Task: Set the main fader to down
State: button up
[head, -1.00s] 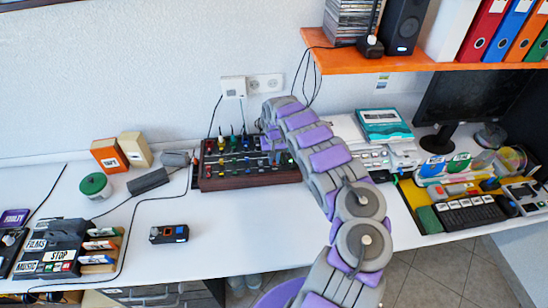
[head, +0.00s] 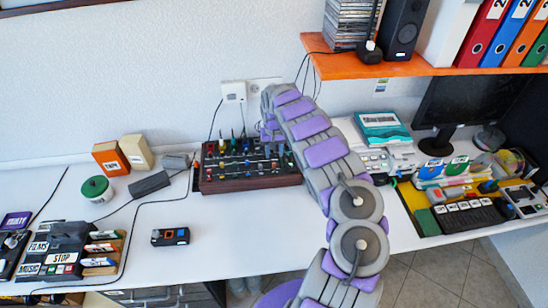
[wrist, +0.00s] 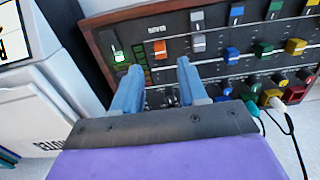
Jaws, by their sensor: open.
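The mixer (head: 250,180), a dark panel in a reddish-brown case, stands against the wall in the head view. In the wrist view its panel (wrist: 240,62) fills the upper right. No clear contact shows. In the head view my gripper (head: 271,134) is over the mixer's right part, and my arm hides some of the panel.
Cables run behind the mixer. An orange shelf (head: 430,67) overhangs at right. Free table (head: 250,225) lies in front.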

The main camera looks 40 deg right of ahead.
aim_at(274, 163)
notch_tip(274, 163, up, 11)
jog(key=p, duration=0.1)
jog(key=shift+p, duration=0.35)
dwell(0.3)
